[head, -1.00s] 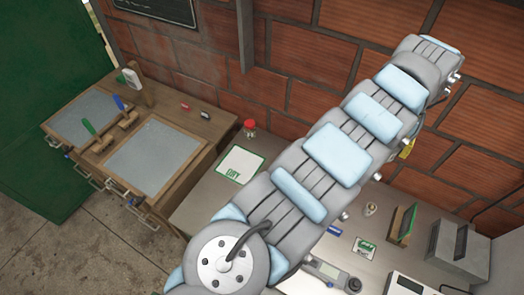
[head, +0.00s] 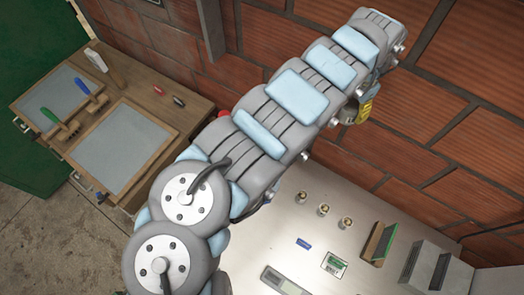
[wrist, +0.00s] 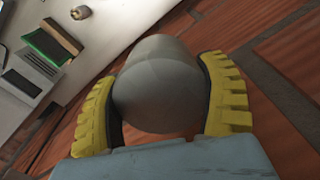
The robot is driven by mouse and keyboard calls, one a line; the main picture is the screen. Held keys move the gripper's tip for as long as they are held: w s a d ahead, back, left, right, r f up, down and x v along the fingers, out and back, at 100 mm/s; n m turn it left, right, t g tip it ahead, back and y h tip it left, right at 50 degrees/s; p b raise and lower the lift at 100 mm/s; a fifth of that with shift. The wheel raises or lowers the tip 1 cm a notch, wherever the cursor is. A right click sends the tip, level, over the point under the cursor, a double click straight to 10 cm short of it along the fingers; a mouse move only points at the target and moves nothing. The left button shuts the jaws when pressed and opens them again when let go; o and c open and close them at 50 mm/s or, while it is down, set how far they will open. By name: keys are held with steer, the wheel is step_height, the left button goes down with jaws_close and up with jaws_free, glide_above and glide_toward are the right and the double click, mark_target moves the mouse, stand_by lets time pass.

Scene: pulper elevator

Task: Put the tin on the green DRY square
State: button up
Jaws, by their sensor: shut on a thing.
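My gripper (wrist: 160,108) is shut on the tin (wrist: 155,75), a smooth grey rounded body between the two yellow fingers in the wrist view. In the head view my gripper (head: 364,110) hangs at the far end of my arm, in front of the brick wall and above the bench. Part of the tin (head: 348,116) shows there beside the yellow finger.
The steel bench (head: 345,190) carries several small brass pieces (head: 323,210), a blue item (head: 303,243), a green-marked card (head: 334,264), a green-faced block (head: 380,243) and a grey box (head: 425,268). A wooden table (head: 160,90) with grey screens stands left. The brick wall (head: 440,110) is close behind.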

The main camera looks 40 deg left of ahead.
steer(key=s+a+f+m, duration=0.3)
steer(key=s+a+f, duration=0.55)
steer(key=a, duration=0.25)
steer(key=s+a+f+m, duration=0.2)
steer(key=s+a+f, duration=0.5)
steer(key=s+a, duration=0.4)
steer(key=s+a+f+m+b, duration=0.1)
steer(key=s+a+f+m, duration=0.4)
steer(key=s, duration=0.6)
steer(key=s+a+f+m, duration=0.1)
steer(key=s+a+f, duration=0.3)
steer(key=s+f, duration=0.5)
steer(key=shift+w+a+f+b, duration=1.15)
steer(key=shift+w+b, duration=0.35)
steer(key=shift+b, duration=1)
steer(key=shift+w+a+f+b, duration=1.15)
steer(key=shift+w+b, duration=0.3)
steer(key=shift+b, duration=1.05)
steer(key=shift+w+a+f+b, duration=1.15)
steer(key=shift+w+b, duration=0.35)
steer(key=shift+b, duration=1)
steer(key=shift+f, duration=0.1)
